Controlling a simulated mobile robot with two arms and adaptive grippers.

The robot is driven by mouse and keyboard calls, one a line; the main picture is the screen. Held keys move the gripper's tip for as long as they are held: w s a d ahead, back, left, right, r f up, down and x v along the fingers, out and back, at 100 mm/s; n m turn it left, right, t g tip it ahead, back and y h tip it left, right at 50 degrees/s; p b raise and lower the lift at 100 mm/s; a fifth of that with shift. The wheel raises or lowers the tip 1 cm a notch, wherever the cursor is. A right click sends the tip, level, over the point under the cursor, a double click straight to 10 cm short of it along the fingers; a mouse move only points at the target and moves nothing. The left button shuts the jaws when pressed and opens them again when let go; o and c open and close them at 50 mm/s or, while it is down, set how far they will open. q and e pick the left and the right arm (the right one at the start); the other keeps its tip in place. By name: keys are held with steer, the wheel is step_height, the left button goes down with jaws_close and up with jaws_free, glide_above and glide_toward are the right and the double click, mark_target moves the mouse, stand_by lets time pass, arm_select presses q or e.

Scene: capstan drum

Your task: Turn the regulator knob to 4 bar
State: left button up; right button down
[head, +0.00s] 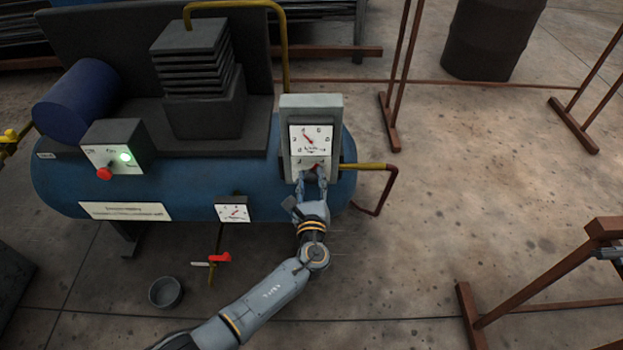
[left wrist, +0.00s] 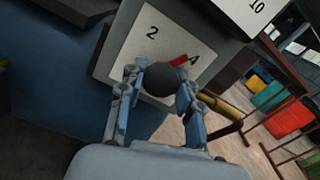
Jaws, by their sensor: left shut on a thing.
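The dark round regulator knob (left wrist: 160,75) sits on a white dial plate (left wrist: 138,38) on the grey regulator panel (head: 331,120). Its red pointer (left wrist: 178,62) is directed up and right, toward the printed 4, close to that number. The number 2 shows further left. My left gripper (head: 311,180) is at the lower part of the panel, its fingers shut on the knob from both sides; it also shows in the left wrist view (left wrist: 160,88). In the head view the fingers hide most of the knob.
A gauge (head: 311,138) with a red needle sits above the knob. The blue tank (head: 70,185) carries a switch box (head: 118,145) with a lit green lamp. A yellow pipe (head: 365,166) leaves the panel's right side. A bowl (head: 165,292) stands on the floor; floor at right is open between brown stands.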

arm_select(q)
steer(key=o, duration=1.1)
steer(key=shift+f, duration=0.1)
steer(key=shift+o, duration=0.2)
steer(key=s, duration=1.2)
